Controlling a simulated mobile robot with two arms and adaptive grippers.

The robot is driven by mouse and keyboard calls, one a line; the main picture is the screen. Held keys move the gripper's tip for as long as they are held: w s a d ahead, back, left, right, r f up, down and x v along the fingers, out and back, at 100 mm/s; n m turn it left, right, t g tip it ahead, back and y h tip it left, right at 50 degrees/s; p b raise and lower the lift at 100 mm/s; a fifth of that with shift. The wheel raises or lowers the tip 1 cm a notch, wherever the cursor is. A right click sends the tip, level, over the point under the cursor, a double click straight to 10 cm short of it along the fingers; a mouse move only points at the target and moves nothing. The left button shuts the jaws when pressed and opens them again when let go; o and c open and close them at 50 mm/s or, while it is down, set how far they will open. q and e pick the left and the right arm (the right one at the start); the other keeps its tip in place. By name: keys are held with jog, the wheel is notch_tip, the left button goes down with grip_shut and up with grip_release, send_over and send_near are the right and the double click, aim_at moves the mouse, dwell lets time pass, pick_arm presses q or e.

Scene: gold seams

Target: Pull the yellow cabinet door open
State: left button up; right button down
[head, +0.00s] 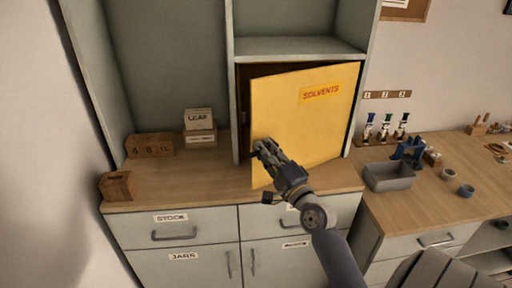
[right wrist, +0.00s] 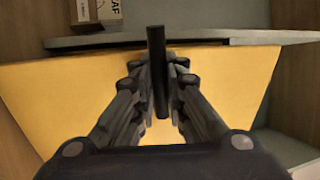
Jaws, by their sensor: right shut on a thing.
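The yellow cabinet door (head: 305,120), labelled SOLVENTS, stands ajar in the head view. Its left edge is swung out from the cabinet frame and a dark gap shows along the top and left. My right gripper (head: 262,147) is at the door's left edge, low down. In the right wrist view its fingers (right wrist: 158,75) are shut around a dark bar handle (right wrist: 157,45), with the yellow door (right wrist: 50,95) behind. The handle is hidden by the fingers in the head view. My left gripper is not in view.
Wooden number blocks (head: 150,145) and a card box (head: 199,128) sit on the counter (head: 200,180) left of the door. A grey tray (head: 389,177) and small bottles stand on the right bench. The counter before the door is mostly clear.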

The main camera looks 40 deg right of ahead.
jog(key=s+n+y+b, duration=0.1)
jog(key=s, duration=0.1)
jog(key=shift+s, duration=0.4)
jog(key=c, duration=1.7)
grip_release()
jog(key=shift+o, duration=0.2)
jog(key=v, duration=1.2)
jog(key=shift+d, duration=0.1)
